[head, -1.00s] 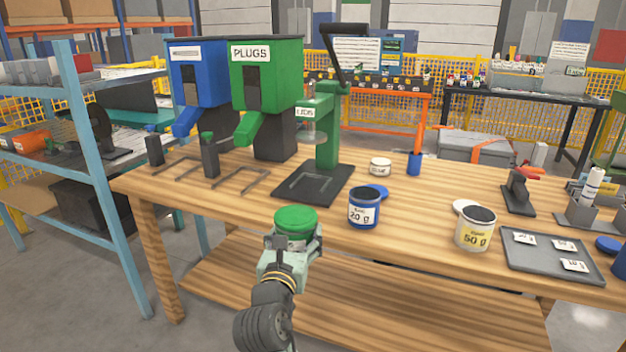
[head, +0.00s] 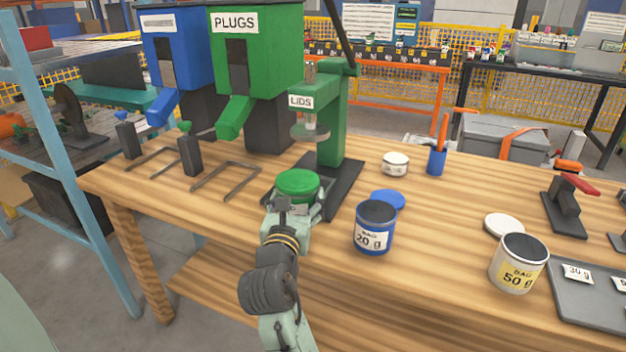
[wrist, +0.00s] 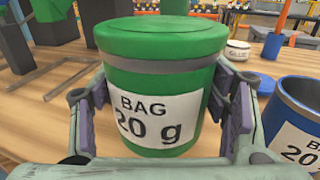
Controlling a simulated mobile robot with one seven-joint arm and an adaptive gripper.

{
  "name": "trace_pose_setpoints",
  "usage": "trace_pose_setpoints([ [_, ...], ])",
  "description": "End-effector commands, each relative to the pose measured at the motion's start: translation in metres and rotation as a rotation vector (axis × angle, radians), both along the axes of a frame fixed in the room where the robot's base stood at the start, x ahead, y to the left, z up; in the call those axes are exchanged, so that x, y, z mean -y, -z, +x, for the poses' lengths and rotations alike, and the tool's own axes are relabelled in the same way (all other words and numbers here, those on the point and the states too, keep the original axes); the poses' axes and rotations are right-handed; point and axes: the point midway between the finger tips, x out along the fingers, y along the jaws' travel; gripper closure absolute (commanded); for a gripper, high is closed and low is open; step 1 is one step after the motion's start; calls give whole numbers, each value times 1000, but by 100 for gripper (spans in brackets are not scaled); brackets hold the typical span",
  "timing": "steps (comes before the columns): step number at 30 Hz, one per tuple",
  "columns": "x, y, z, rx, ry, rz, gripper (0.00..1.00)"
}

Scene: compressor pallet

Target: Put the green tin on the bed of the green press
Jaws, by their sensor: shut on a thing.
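The green tin (wrist: 165,75) is upright between the fingers of my gripper (wrist: 165,115) in the wrist view, with its green lid on and a white label reading "BAG 20 g". In the head view the tin's green lid (head: 298,184) shows above my gripper (head: 293,208), which is shut on it and hides most of its body. The green press (head: 333,115), marked "LIDS", stands behind the tin. Its dark bed (head: 345,190) is partly hidden by the tin and gripper. The tin appears in front of the bed's near left part; I cannot tell whether it touches.
A blue tin (head: 374,228) marked "BAG 20 g" stands right of my gripper, with a blue lid (head: 387,199) behind it. A white tin (head: 518,262) is further right. Green (head: 255,70) and blue (head: 180,60) dispensers stand at the left back. A wire guide (head: 228,178) lies left of the press.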

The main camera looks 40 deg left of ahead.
Motion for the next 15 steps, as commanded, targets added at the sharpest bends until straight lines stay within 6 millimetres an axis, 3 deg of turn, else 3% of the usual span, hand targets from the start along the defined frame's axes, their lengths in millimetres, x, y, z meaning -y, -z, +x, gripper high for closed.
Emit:
trace_pose_setpoints([
  [5,-5,-1,10,0,1,-1,93],
  [15,-43,-4,81,1,2,-2,93],
])
